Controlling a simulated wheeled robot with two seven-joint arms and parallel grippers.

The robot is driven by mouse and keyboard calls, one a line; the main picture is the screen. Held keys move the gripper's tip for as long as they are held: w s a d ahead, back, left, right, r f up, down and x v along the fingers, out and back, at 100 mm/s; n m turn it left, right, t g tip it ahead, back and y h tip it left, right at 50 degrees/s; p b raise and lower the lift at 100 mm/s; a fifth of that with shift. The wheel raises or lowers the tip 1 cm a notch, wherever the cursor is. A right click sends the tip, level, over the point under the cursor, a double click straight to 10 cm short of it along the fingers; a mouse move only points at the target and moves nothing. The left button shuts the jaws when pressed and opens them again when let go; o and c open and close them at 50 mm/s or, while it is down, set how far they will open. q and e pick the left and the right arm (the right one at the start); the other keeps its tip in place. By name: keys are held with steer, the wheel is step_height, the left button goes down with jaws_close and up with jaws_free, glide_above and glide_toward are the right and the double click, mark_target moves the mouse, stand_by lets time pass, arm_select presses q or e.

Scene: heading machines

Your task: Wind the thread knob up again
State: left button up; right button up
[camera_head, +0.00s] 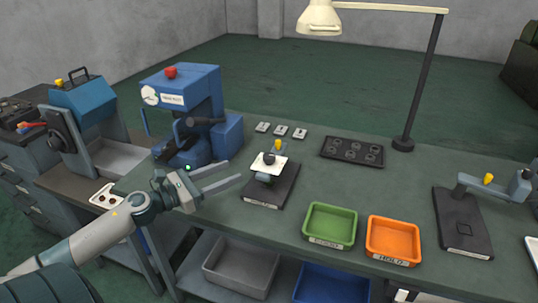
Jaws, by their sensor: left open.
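My left gripper (234,174) reaches in from the left over the front left part of the bench. Its two fingers are apart with nothing between them, pointing right toward a small fixture (257,193) on a dark base. A black knob (269,158) sits on a white plate on top of this fixture, with a yellow part behind it. The fingertips appear short of it. I cannot tell for sure whether this is the thread knob. The blue machine (190,105) with a red button stands behind the gripper, with a dark handle on its front. My right gripper is not in view.
A green bin (330,226) and an orange bin (393,240) stand at the front of the bench. A black tray (352,151) lies behind them. A lamp post (421,80) rises at the back. Another fixture (463,223) stands at right. Grey and blue bins sit below.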

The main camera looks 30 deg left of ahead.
arm_select(q)
steer(key=p, duration=0.2)
glide_toward(264, 158)
steer(key=w, duration=0.2)
steer(key=p+x, duration=0.1)
steer(key=x, duration=0.4)
steer(key=p+x, duration=0.1)
steer(key=x, duration=0.1)
steer(key=shift+w+d+r+p, duration=0.25)
steer(key=shift+d+p, duration=0.05)
steer(key=shift+d, duration=0.15)
steer(key=shift+p+x, duration=0.3)
steer(key=shift+x, duration=0.65)
steer(key=shift+w+d+f, duration=0.1)
steer(key=shift+w+f, duration=0.05)
steer(key=shift+f, duration=0.05)
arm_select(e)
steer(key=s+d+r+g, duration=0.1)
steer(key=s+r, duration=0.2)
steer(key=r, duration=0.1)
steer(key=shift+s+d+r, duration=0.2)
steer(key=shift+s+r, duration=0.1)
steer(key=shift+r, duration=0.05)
arm_select(q)
steer(key=shift+c, duration=0.4)
steer(key=c, duration=1)
